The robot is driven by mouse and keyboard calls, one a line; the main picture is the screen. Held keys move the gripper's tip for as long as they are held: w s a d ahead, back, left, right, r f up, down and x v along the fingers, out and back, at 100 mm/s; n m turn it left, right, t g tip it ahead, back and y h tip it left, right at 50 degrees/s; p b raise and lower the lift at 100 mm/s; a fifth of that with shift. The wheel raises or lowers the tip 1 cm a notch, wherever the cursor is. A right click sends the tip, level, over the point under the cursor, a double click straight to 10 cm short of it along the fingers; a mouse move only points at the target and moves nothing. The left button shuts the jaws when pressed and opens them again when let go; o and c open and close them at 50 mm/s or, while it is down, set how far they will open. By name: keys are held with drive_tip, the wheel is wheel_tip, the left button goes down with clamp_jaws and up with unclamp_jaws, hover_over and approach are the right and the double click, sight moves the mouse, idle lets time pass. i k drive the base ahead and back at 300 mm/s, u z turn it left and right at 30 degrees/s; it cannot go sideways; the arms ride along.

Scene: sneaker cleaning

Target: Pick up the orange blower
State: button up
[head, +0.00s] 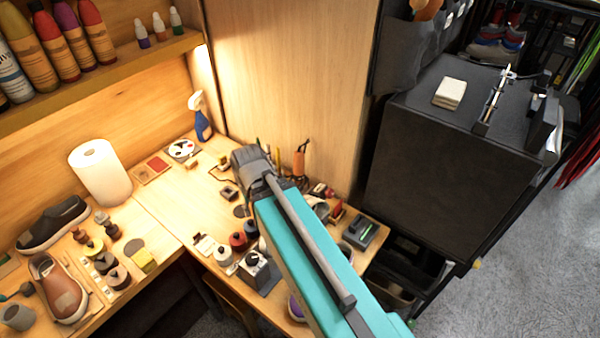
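An orange, upright, cylinder-like tool (299,163) stands near the back wall of the workbench, just right of the dark end of my arm. It looks like the orange blower, but it is small and its lower part is crowded by other items. My teal arm reaches from the lower right over the bench and ends in a dark grey joint beside the orange tool. The fingers of my gripper do not show; they are out of sight behind or below the arm. I cannot see contact between my arm and the tool.
The bench (168,215) holds a paper roll (101,172), a blue spray bottle (201,120), a brown shoe (58,288), a dark shoe (53,223) and several jars. A black cabinet (450,165) stands at right. My arm hides part of the bench.

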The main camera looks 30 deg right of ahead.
sight(298, 158)
drive_tip(key=k, duration=1.1)
drive_tip(key=z, duration=0.7)
drive_tip(key=i, duration=1)
